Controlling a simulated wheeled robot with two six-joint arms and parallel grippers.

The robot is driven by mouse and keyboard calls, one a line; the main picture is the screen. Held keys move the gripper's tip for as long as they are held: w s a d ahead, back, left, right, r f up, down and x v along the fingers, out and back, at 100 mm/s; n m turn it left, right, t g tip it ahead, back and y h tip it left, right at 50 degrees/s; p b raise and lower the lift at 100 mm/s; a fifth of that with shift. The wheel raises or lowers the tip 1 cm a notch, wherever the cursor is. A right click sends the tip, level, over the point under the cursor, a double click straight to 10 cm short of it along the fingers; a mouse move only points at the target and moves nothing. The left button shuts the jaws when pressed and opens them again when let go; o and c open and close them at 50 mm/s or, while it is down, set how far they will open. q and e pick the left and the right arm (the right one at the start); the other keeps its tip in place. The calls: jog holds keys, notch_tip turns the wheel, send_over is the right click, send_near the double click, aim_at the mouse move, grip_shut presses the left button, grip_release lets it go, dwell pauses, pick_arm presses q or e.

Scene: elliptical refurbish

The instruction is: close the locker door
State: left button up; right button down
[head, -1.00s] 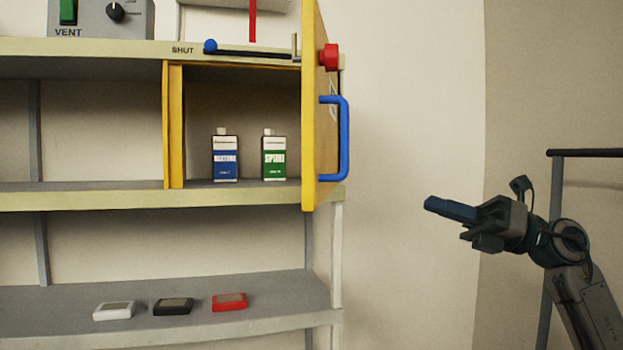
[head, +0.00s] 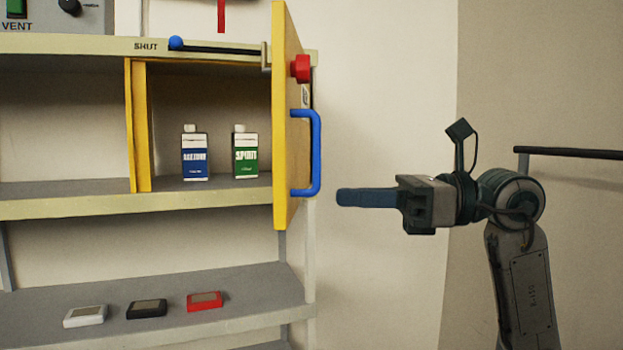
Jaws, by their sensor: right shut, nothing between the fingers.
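The yellow locker door (head: 287,120) stands open, swung out toward me at the right side of the locker (head: 143,125). A blue handle (head: 317,150) and a red knob (head: 300,68) are on its right face. Inside the locker stand a blue-labelled bottle (head: 195,155) and a green-labelled bottle (head: 246,155). My right gripper (head: 345,197) is shut and empty. Its blue fingers point left, just right of the handle's lower end in the picture, with a small gap between. My left gripper is not in view.
A rod with a blue ball (head: 176,43) lies along the shelf edge by the word SHUT. White, black and red (head: 204,301) small devices lie on the lower shelf (head: 250,285). A dark rail (head: 570,153) is at the far right. The wall right of the door is clear.

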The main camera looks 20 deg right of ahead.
aim_at(287, 197)
jog(key=p+x, duration=0.2)
jog(key=x, duration=0.2)
jog(key=shift+w+a+r+p, duration=0.1)
jog(key=shift+a+r+p, duration=0.1)
jog(key=shift+p, duration=0.1)
jog(key=shift+p+x, duration=0.45)
jog(key=shift+x, duration=0.35)
jog(key=shift+f, duration=0.2)
